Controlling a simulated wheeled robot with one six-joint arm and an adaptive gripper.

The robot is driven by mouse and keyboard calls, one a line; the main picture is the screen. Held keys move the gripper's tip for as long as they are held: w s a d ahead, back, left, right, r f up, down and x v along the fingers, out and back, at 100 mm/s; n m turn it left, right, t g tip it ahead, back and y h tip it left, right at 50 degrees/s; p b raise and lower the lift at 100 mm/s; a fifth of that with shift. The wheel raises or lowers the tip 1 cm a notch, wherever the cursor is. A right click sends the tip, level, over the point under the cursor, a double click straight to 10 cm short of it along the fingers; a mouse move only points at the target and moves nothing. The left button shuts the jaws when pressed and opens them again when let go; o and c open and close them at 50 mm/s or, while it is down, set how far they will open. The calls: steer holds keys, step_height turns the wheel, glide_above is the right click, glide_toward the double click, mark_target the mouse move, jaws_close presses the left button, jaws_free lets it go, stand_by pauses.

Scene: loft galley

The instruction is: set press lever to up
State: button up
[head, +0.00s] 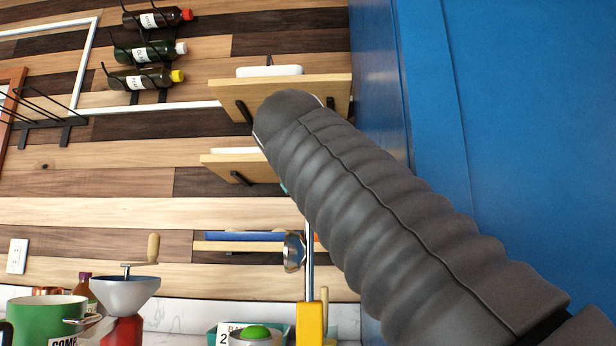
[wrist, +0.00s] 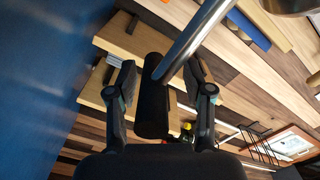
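The press shows in the head view as a yellow post (head: 311,322) with an upright metal rod (head: 309,262) and a silver round part (head: 293,251) beside it. My dark ribbed arm covers what lies above and behind it, and my gripper is hidden there. In the wrist view the press lever is a silver bar (wrist: 190,42) ending in a black cylindrical grip (wrist: 153,107). The black grip lies between the two fingers of my gripper (wrist: 161,78). The fingers are apart, with a gap visible at the right finger; contact on the left is unclear.
A blue panel (head: 500,120) stands close at the right. Wooden shelves (head: 225,92) and a bottle rack (head: 150,52) are on the plank wall. Below stand a green pot (head: 45,318), a grinder with a funnel (head: 124,292) and a green dome (head: 256,332).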

steer(key=shift+r, duration=0.1)
steer(key=shift+s, duration=0.25)
steer(key=s, duration=1.1)
steer(key=shift+s+a, duration=0.3)
